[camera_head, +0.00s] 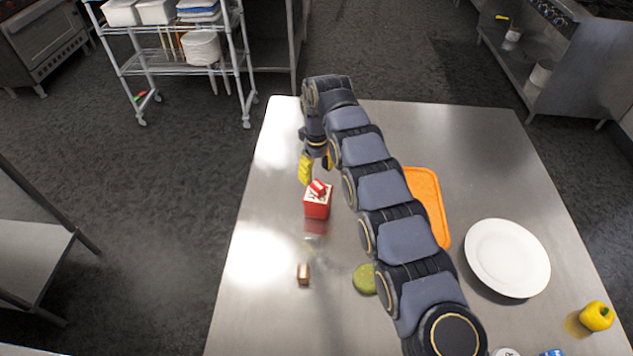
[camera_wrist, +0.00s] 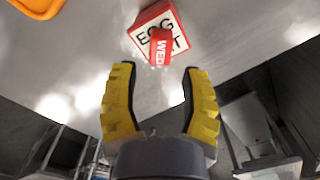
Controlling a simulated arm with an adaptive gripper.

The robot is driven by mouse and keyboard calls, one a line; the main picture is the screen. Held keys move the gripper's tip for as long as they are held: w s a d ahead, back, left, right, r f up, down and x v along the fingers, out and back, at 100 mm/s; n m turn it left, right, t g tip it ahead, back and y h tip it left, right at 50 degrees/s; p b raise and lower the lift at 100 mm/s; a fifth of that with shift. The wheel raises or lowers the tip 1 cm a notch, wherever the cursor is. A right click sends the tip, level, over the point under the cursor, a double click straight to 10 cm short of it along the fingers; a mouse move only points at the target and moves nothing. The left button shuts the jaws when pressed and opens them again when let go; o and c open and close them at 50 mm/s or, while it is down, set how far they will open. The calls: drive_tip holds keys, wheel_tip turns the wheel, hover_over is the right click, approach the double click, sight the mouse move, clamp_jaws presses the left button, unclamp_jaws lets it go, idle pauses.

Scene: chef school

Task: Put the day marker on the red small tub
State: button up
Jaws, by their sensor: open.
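The red small tub (camera_head: 317,209) stands on the steel table in the head view. Its white top with black lettering, partly reading "EGG", shows in the wrist view (camera_wrist: 146,32). The day marker (camera_head: 318,187), a small red block marked "WED", appears to lie on the tub's top, and it also shows in the wrist view (camera_wrist: 160,47). It covers part of the lettering. My gripper (camera_head: 316,167) has yellow fingers and is just beyond the tub. In the wrist view my gripper (camera_wrist: 158,70) is open and empty, with the marker just ahead of the fingertips.
An orange tray (camera_head: 430,205) lies right of the tub, partly behind my arm. A white plate (camera_head: 507,258), a yellow pepper (camera_head: 597,316), a green round item (camera_head: 364,279) and a small brown block (camera_head: 303,274) are on the table. The table's left strip is clear.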

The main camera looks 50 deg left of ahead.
sight(316, 183)
wheel_tip(316, 183, up, 5)
drive_tip(key=shift+a+r, duration=0.1)
drive_tip(key=shift+r, duration=0.9)
